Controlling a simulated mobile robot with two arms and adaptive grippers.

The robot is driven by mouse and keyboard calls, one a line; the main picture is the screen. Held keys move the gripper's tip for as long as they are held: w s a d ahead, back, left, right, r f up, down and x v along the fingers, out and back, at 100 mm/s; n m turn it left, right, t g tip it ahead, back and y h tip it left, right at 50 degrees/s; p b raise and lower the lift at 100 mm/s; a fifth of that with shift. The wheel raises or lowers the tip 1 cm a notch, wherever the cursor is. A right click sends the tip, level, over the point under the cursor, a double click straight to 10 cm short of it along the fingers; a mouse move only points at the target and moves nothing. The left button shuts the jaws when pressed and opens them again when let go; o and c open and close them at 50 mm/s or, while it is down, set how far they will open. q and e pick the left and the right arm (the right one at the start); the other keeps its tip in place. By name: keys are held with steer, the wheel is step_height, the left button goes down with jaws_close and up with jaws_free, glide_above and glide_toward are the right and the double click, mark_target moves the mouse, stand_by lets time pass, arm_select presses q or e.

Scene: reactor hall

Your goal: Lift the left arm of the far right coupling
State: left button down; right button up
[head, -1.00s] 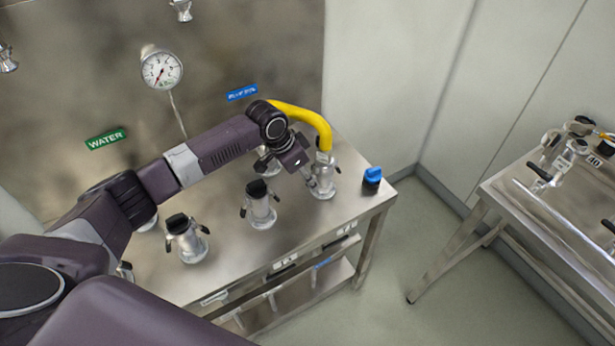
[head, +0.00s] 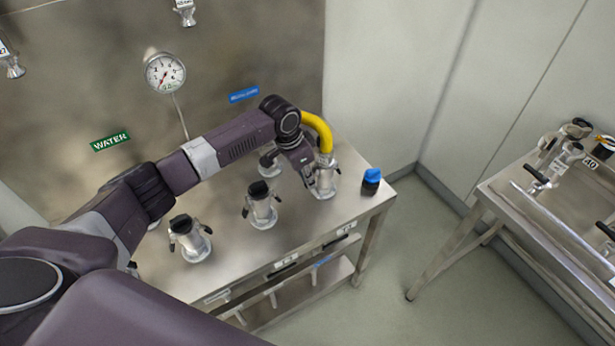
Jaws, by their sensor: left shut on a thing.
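The far right coupling (head: 326,181) is a silver metal fitting standing upright on the steel bench, with a yellow hose (head: 319,130) rising from its top and bending back left. My left gripper (head: 312,188) is at the left side of this coupling, shut on its left arm. The arm itself is mostly hidden by the fingers. My right gripper does not show.
Two black-capped couplings (head: 260,208) (head: 188,240) stand to the left on the steel bench (head: 290,235), and another is partly behind my arm. A blue-and-black cap (head: 371,181) stands at the bench's right end. A second bench (head: 500,195) with fittings is at right, with open floor between.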

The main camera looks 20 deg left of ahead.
arm_select(q)
steer(key=c, duration=1.9)
jaws_free()
steer(key=v, duration=1.2)
